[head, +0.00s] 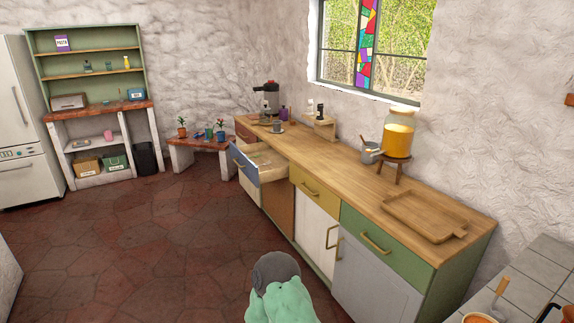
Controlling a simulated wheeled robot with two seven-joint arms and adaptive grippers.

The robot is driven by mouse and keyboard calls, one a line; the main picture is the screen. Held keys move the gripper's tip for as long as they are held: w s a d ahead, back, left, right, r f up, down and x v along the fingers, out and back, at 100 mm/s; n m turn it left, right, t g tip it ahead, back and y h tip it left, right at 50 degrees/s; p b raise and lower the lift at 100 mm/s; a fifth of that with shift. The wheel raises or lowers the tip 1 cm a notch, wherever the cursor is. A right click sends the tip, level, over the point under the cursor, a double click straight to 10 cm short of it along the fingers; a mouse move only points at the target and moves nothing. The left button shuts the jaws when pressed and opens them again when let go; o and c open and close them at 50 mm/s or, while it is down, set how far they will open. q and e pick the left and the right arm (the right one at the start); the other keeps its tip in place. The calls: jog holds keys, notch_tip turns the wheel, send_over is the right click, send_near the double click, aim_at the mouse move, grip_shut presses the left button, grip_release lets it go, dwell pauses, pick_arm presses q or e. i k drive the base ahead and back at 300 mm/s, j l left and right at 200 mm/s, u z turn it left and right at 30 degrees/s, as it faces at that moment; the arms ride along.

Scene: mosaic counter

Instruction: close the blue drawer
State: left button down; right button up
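The blue drawer (243,172) is in the counter's front, left of the yellow drawer. It stands pulled out over the floor, and its light wooden inside shows from above. A pale handle is on its blue front. Neither gripper shows in the head view. Only a rounded green and grey part of my own body shows at the bottom middle, well short of the drawer.
The wooden counter (345,172) runs from the back middle to the lower right. A yellow drawer (311,188) and a green drawer (376,243) look shut. A low bench (193,143) with plants stands behind the blue drawer. The red stone floor (150,240) in front is clear.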

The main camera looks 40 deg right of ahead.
aim_at(263, 158)
jog(key=z, duration=1.05)
jog(key=i, duration=0.9)
